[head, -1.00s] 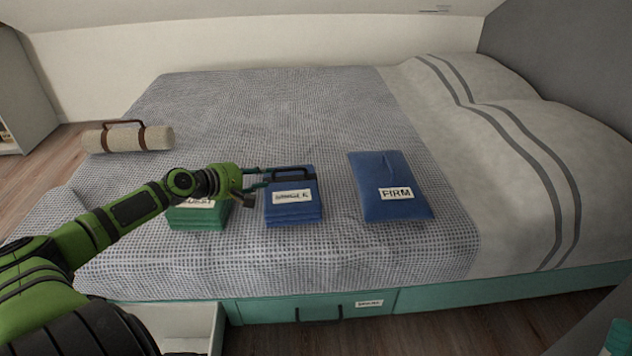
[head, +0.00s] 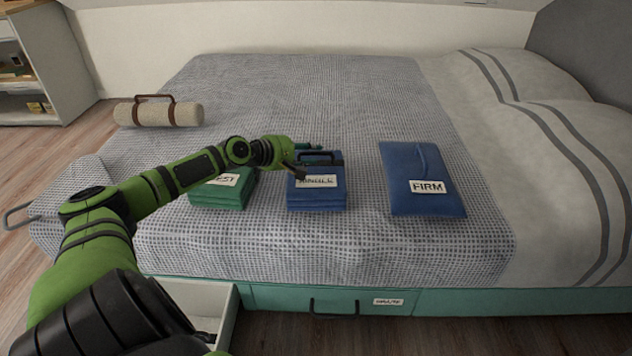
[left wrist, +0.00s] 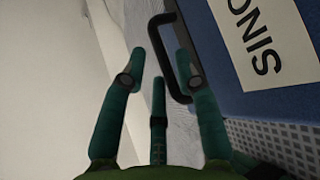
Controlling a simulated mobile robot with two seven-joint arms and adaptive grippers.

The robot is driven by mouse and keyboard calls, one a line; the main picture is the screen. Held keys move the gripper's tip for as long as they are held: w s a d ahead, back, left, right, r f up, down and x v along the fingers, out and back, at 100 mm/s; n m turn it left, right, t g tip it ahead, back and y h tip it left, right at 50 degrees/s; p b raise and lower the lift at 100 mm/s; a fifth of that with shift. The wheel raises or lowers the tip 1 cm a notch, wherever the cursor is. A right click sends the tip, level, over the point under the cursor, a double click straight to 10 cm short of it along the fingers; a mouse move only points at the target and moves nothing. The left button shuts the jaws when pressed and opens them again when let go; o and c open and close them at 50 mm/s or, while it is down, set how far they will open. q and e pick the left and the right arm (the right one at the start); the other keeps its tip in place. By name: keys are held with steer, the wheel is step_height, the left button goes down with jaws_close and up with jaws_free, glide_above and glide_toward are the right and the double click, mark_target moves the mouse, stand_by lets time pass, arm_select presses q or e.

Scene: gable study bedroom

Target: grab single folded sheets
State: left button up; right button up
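The blue folded sheets (head: 318,201) lie in a stack on the bed, with a white label (head: 317,182) that seems to start with SINGLE. A black carry handle (head: 322,160) stands at their back edge; it also shows in the left wrist view (left wrist: 180,68). My left gripper (head: 310,152) is at this handle, above the stack's back left. In the left wrist view its teal fingers (left wrist: 160,68) are spread, and one finger overlaps the handle. I cannot tell whether they touch it. My right gripper is not in view.
A green folded stack (head: 222,194) lies left of the blue stack, partly under my left arm. A blue item labelled FIRM (head: 418,196) lies to the right. A beige roll (head: 158,114) lies farther back. An open white drawer (head: 228,318) sticks out below the bed.

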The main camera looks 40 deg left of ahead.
arm_select(q)
steer(key=shift+x, duration=0.95)
jaws_close()
steer(key=shift+r, duration=0.15)
steer(key=shift+r, duration=0.1)
